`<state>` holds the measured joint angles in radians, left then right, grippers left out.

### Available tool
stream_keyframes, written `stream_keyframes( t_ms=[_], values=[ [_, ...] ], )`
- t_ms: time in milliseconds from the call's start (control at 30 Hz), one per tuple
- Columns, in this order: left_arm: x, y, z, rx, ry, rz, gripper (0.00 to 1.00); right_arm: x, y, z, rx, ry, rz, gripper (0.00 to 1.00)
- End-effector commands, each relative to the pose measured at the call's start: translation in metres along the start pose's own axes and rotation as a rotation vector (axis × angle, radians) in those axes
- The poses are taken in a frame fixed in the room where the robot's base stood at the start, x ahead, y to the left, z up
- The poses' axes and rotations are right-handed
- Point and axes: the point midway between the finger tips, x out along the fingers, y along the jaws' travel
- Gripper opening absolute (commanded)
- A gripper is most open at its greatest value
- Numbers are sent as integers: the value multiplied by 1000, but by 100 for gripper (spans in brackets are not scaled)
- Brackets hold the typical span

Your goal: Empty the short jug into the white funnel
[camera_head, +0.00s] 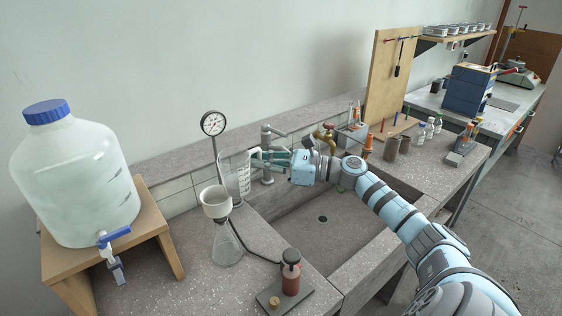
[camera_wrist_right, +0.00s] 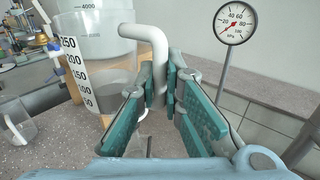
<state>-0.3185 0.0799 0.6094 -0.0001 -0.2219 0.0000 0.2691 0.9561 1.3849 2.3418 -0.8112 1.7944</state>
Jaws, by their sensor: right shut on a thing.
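The short jug (camera_head: 235,172) is clear with printed graduations and looks close to upright in the head view. My right gripper (camera_head: 270,158) is shut on its handle, which stands between the teal finger pads in the wrist view (camera_wrist_right: 165,85). The jug's white scale strip (camera_wrist_right: 76,75) shows left of the handle. The white funnel (camera_head: 216,202) sits in the mouth of a clear conical flask (camera_head: 228,246), just in front of and below the jug in the head view. My left gripper is out of view.
A large carboy (camera_head: 75,180) stands on a wooden stand (camera_head: 165,252) at left. A pressure gauge (camera_head: 213,124) rises behind the jug. The sink (camera_head: 318,212) lies right of the flask, with a red-bodied device (camera_head: 290,280) in front. Another clear handled vessel (camera_wrist_right: 14,118) shows at left in the wrist view.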

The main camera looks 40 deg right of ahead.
Motion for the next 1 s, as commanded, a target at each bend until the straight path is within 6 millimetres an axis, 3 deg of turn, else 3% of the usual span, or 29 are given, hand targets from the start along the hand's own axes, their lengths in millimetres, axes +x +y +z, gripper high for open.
stream_keyframes(
  t_ms=[33,100,200,300,533,833,1000],
  values=[
    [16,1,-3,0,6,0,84,-6,-25,-9,0,-6,-34,0],
    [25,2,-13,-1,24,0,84,-16,-53,-11,0,-5,-68,0],
    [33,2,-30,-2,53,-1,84,-27,-78,-12,0,-4,-100,0],
    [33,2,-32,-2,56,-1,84,-33,-87,-11,-5,2,-112,0],
    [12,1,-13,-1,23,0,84,-27,-81,-3,-104,79,-111,0],
    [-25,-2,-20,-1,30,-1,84,-11,-62,4,-305,231,-110,0],
    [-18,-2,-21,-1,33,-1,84,-12,-63,-3,-305,232,-113,0]
  ],
)
